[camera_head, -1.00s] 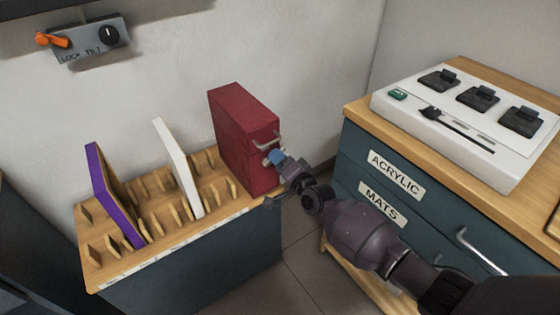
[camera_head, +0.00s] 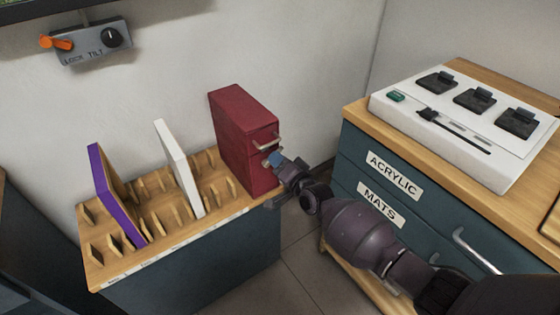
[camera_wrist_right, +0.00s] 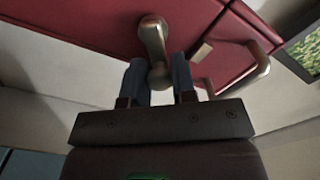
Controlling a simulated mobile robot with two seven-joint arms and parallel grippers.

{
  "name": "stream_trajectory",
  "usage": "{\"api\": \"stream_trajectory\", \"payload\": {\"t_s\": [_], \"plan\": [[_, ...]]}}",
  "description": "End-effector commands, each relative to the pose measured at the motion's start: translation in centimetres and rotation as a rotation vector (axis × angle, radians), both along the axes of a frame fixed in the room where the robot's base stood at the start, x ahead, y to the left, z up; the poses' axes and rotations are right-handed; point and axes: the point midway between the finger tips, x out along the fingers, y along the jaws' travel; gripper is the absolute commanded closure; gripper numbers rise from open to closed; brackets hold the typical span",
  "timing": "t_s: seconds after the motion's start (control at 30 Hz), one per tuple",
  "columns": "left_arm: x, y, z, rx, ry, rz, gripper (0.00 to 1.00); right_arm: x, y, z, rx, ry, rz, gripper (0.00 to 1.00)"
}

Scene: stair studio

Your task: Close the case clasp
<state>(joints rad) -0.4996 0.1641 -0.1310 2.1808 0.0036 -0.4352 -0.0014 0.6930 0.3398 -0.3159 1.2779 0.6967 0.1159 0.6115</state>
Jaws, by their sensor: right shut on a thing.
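A dark red case (camera_head: 237,125) stands upright at the right end of the slotted wooden rack. A pale handle (camera_head: 267,142) is on its narrow front face and also shows in the wrist view (camera_wrist_right: 257,74). A metal clasp (camera_wrist_right: 154,40) shows on the red face in the wrist view. My right gripper (camera_head: 272,160) is at this face, just below the handle. In the wrist view its blue fingers (camera_wrist_right: 159,72) are shut on the clasp's rounded end, one on each side. The gripper hides the clasp in the head view. My left gripper is out of view.
A white board (camera_head: 181,168) and a purple-edged board (camera_head: 116,195) stand in the rack (camera_head: 150,265), left of the case. A drawer cabinet (camera_head: 372,140) with a white switch panel (camera_head: 455,150) stands close on the right. Floor shows between rack and cabinet.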

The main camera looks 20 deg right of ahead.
Motion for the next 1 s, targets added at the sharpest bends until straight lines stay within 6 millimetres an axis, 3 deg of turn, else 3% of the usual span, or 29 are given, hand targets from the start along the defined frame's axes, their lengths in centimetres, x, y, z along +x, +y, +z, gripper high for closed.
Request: {"api": "stream_trajectory", "payload": {"t_s": [0.6, 1.0], "plan": [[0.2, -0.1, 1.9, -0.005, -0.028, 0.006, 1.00, -0.5, 1.3, 1.2, -0.536, -0.199, -0.002, 0.99], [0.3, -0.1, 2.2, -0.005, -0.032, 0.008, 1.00, -0.8, 2.0, 1.2, -0.789, -0.290, 0.000, 0.99]]}}
